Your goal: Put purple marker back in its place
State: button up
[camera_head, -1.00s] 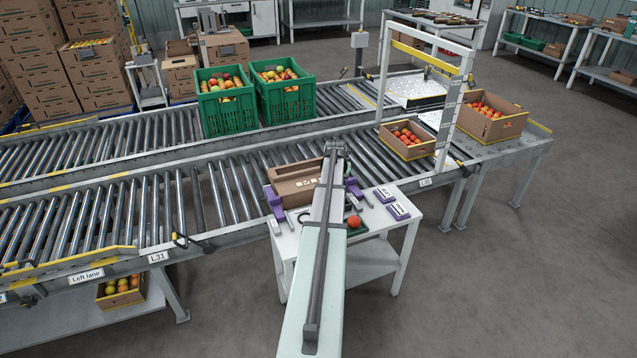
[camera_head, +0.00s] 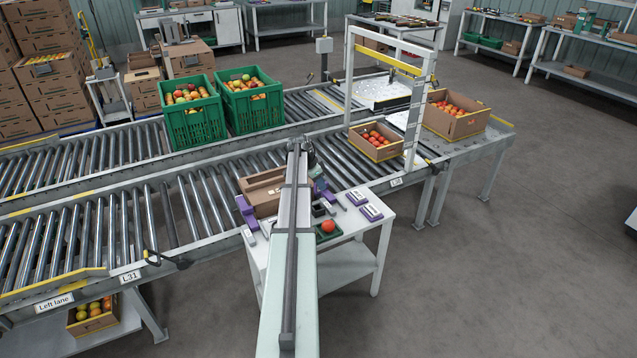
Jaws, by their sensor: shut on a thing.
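My arm reaches from the bottom middle to the small white table (camera_head: 262,250) beside the roller conveyor. The dark end of my wrist shows over the back of the table. My gripper (camera_head: 317,176) is just below it, small and partly covered by my arm. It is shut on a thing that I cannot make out. I cannot pick out the purple marker for certain. A purple fixture (camera_head: 243,209) stands at the left of an open brown carton (camera_head: 258,192); another purple part (camera_head: 328,196) is on its right. Two purple blocks with white labels (camera_head: 357,197) (camera_head: 371,212) lie on the table's right side.
A red tomato (camera_head: 328,226) sits in a small green tray (camera_head: 326,238) close right of my arm. A white frame (camera_head: 350,85) and tomato cartons (camera_head: 376,155) are to the right.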

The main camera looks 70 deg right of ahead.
aim_at(319, 195)
jog(key=shift+f, duration=2.55)
jog(key=shift+f, duration=1.8)
jog(key=o, duration=1.1)
jog(key=shift+c, duration=0.2)
jog(key=shift+c, duration=0.3)
jog(key=shift+c, duration=1.3)
jog(key=shift+r, duration=3.5)
